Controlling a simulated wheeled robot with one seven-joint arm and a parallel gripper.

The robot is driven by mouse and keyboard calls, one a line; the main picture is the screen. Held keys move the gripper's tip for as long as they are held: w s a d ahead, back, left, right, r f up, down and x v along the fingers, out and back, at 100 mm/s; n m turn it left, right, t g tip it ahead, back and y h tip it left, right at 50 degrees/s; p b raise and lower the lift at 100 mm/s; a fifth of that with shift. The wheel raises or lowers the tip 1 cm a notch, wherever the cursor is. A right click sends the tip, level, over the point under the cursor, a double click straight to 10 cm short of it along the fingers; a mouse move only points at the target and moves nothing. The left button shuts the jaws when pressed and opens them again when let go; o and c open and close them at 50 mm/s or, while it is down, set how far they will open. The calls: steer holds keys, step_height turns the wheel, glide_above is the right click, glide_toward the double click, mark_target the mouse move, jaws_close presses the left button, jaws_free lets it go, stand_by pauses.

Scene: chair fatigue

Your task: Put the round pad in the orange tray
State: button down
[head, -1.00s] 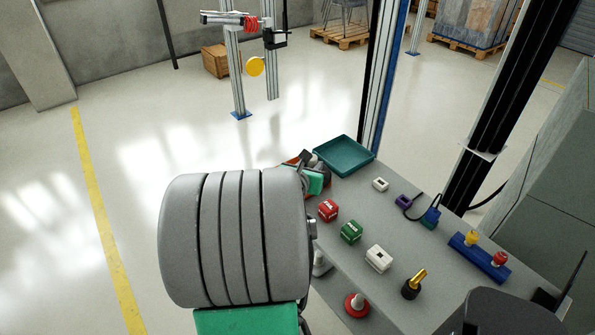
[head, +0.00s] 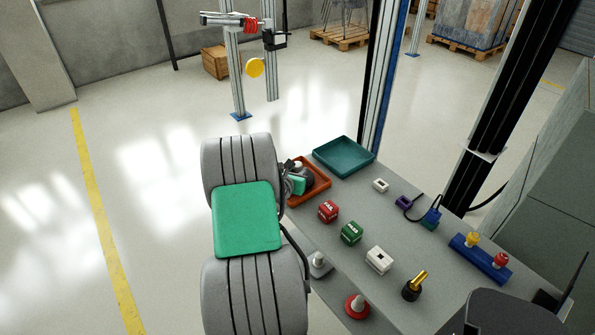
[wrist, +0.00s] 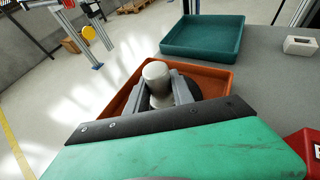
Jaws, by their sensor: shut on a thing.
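My gripper (wrist: 160,92) is shut on a pale grey piece with a rounded top, which I take to be the round pad (wrist: 156,72). Its lower part is hidden by the jaws and my green wrist housing. The orange tray (head: 322,187) lies at the table's left edge, beside the teal tray. In the wrist view the orange tray (wrist: 213,73) spreads behind and around the jaws. My gripper (head: 298,180) is over this tray in the head view; whether the pad touches the tray floor cannot be told.
A teal tray (head: 344,156) stands just behind the orange one. Red (head: 328,211) and green (head: 350,232) cubes and a white block (head: 379,259) are nearer on the table. A grey-based knob (head: 320,266) and a red-based knob (head: 357,305) stand near the front-left edge.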

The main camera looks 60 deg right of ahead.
steer(key=c, duration=1.6)
jaws_free()
steer(key=shift+f, duration=0.25)
steer(key=o, duration=0.5)
steer(key=shift+r, duration=0.1)
